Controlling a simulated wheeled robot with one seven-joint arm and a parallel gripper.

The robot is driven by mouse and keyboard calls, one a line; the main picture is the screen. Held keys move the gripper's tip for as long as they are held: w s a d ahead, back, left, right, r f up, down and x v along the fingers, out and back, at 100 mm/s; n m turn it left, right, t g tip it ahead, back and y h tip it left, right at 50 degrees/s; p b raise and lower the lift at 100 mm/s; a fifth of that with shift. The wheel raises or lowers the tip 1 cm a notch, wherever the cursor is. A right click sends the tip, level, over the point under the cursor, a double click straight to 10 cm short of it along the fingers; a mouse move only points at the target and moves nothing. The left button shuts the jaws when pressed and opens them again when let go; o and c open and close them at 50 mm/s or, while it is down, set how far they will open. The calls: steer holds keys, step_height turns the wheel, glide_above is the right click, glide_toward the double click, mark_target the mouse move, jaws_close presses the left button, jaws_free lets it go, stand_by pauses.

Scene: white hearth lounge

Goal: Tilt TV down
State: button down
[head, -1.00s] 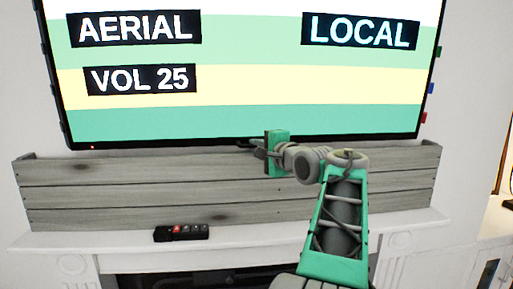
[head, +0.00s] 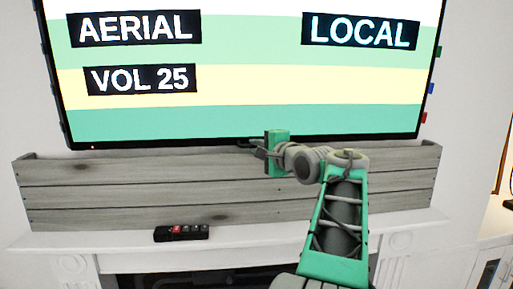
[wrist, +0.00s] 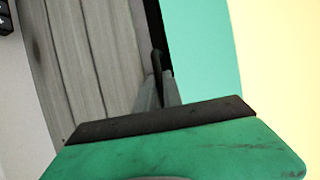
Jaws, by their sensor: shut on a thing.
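The TV (head: 240,110) hangs on the white wall, its lit screen showing "AERIAL", "LOCAL" and "VOL 25" on striped bands. In the wrist view its screen (wrist: 200,50) fills the right side, with the dark lower bezel beside it. My gripper (head: 252,146) is at the TV's bottom edge, left of my forearm. In the wrist view my gripper (wrist: 158,80) has its fingers close together at a small dark piece on the bezel (wrist: 155,25).
A grey wooden plank box (head: 120,190) stands on the white mantel (head: 60,240) just below the TV. A dark remote-like device with a red button (head: 181,233) lies on the mantel. Coloured tabs stick out at the TV's right edge. A white cabinet (head: 485,265) stands at right.

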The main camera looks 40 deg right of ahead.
steer(key=shift+s+a+f+p, duration=0.1)
steer(key=shift+p, duration=0.25)
steer(key=c, duration=1.8)
jaws_free()
steer(key=shift+s, duration=0.1)
steer(key=shift+o, duration=0.2)
steer(key=b+v, duration=0.1)
steer(key=v, duration=0.6)
steer(key=shift+s, duration=0.35)
steer(key=shift+a, duration=0.1)
